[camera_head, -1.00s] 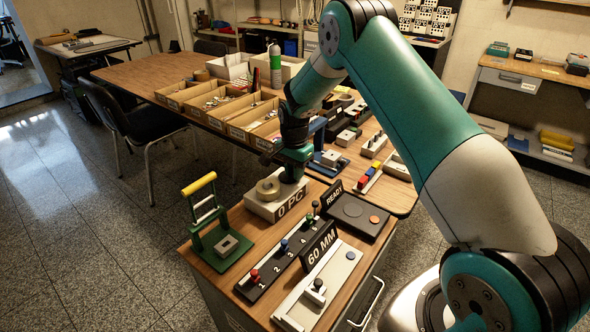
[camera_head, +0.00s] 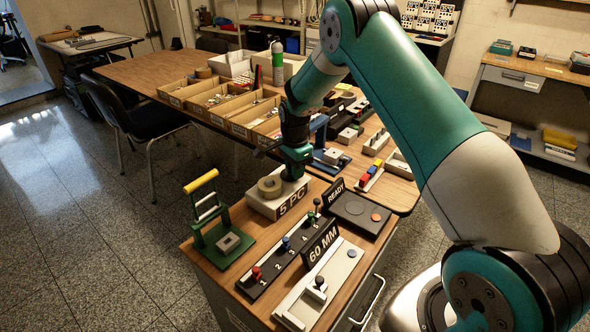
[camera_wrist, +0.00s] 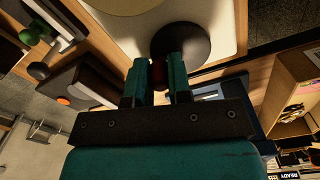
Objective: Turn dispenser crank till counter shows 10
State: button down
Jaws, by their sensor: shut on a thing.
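The dispenser (camera_head: 262,207) is a low white box on the near bench, with a beige tape-like ring on top. Its dark counter plate (camera_head: 291,203) reads "5 PC". My gripper (camera_head: 296,174) reaches down onto the right end of the dispenser, and the arm and hand hide the crank there. In the wrist view the crank's dark round disc (camera_wrist: 182,42) lies on the white top of the dispenser (camera_wrist: 225,22). My gripper (camera_wrist: 160,74) is shut on the dark reddish crank knob (camera_wrist: 158,72) at the disc's edge. Most of the knob is hidden between the fingers.
A green press with a yellow handle (camera_head: 201,181) stands left of the dispenser. In front are a numbered lever strip (camera_head: 270,271), a "60 MM" sign (camera_head: 320,244) and a grey slide fixture. A "READY" sign (camera_head: 334,190) and dark pad (camera_head: 372,227) stand right.

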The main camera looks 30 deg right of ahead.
jog(key=c, duration=1)
grip_release()
jog(key=shift+c, duration=0.2)
jog(key=shift+r, duration=0.1)
notch_tip(320, 180, up, 17)
jog(key=shift+r+b, duration=0.15)
jog(key=shift+b, duration=0.3)
